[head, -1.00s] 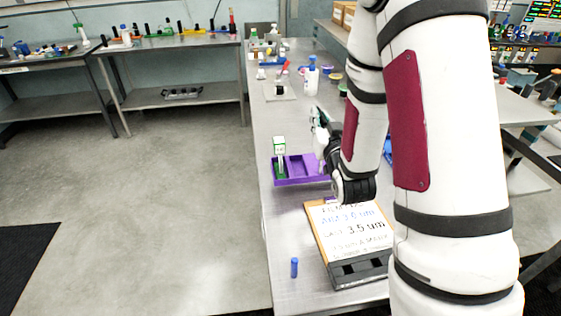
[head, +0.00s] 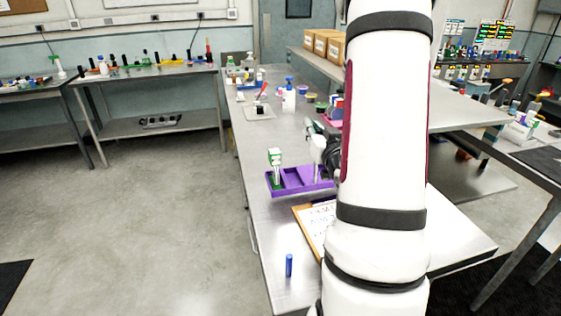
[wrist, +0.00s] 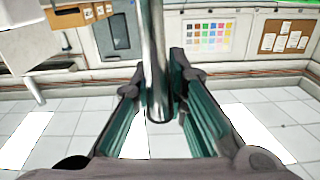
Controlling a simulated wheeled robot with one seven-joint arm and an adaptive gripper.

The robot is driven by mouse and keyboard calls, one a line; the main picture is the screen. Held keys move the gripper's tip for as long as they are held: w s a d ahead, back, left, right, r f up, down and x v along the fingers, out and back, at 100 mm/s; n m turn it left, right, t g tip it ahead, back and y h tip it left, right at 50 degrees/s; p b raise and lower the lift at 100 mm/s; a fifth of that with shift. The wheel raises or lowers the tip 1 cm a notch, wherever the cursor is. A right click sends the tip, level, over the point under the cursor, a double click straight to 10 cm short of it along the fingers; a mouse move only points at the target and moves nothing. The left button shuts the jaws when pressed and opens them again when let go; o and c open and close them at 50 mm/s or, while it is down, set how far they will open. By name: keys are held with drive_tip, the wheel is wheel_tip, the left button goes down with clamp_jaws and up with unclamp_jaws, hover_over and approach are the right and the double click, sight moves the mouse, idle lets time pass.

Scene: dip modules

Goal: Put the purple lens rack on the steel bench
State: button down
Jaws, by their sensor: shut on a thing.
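The purple lens rack (head: 287,188) is an open tray with compartments, at the left edge of the steel bench (head: 262,222) in the head view. A green and white object (head: 276,158) stands upright in its left part. A slim upright post (head: 316,157) rises at its right part. My gripper (head: 322,143) is at the top of this post, mostly hidden behind my arm. In the wrist view, which looks upside down, my gripper (wrist: 160,110) is shut on a shiny steel post (wrist: 153,55). The rack's right end is hidden. I cannot tell whether the rack touches the bench.
A clipboard (head: 311,226) lies just in front of the rack, partly behind my arm. A blue marker (head: 289,265) stands near the bench's front left. A white bottle with a blue top (head: 289,95) and several small items stand farther back. Open floor lies left of the bench.

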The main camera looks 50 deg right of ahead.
drive_tip(key=w+d+f, duration=0.2)
drive_tip(key=w+d, duration=0.2)
drive_tip(key=w, duration=0.2)
drive_tip(key=w+d+f+p, duration=0.1)
drive_tip(key=w+d+f, duration=0.1)
drive_tip(key=w+d, duration=0.2)
drive_tip(key=shift+w+d+f, duration=0.15)
drive_tip(key=shift+w+f, duration=0.25)
drive_tip(key=shift+w, duration=1.35)
drive_tip(key=c, duration=1.6)
unclamp_jaws()
drive_tip(key=shift+f, duration=0.1)
